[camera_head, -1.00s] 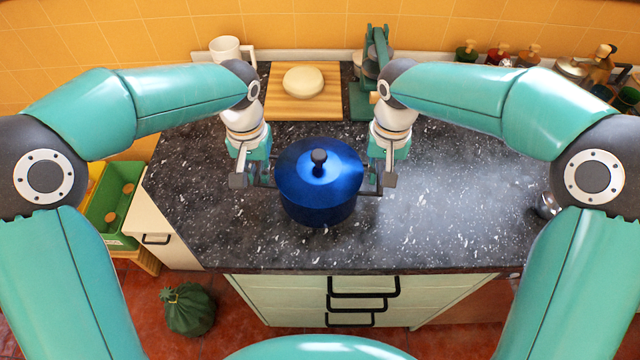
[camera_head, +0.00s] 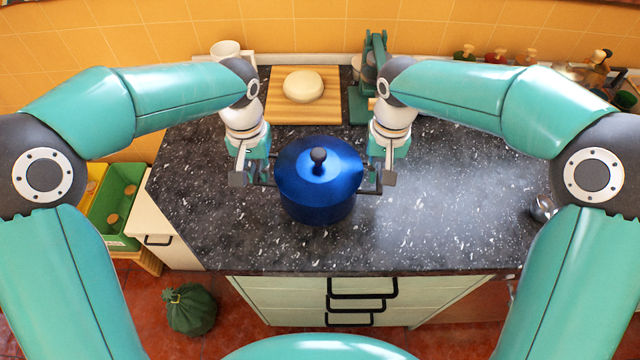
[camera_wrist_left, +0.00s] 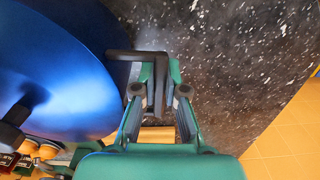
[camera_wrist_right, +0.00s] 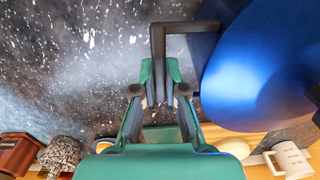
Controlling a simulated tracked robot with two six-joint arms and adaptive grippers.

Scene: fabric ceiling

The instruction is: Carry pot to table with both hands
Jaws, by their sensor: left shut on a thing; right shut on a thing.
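The blue pot (camera_head: 318,190) has its lid on, with a black knob, and stands upright over the dark speckled counter in the head view. Whether its base touches the counter cannot be told. My left gripper (camera_head: 248,180) is shut on the pot's left black handle, which shows between the fingers in the left wrist view (camera_wrist_left: 158,85). My right gripper (camera_head: 382,180) is shut on the right black handle, between the fingers in the right wrist view (camera_wrist_right: 160,85). The pot hangs or stands between both grippers. No separate table is clearly in view.
The speckled counter (camera_head: 450,220) has free room to the right and front. Behind the pot are a wooden board (camera_head: 303,110) with a pale round thing, a white mug (camera_head: 226,50) and a green device (camera_head: 374,70). A green sack (camera_head: 190,309) lies on the floor.

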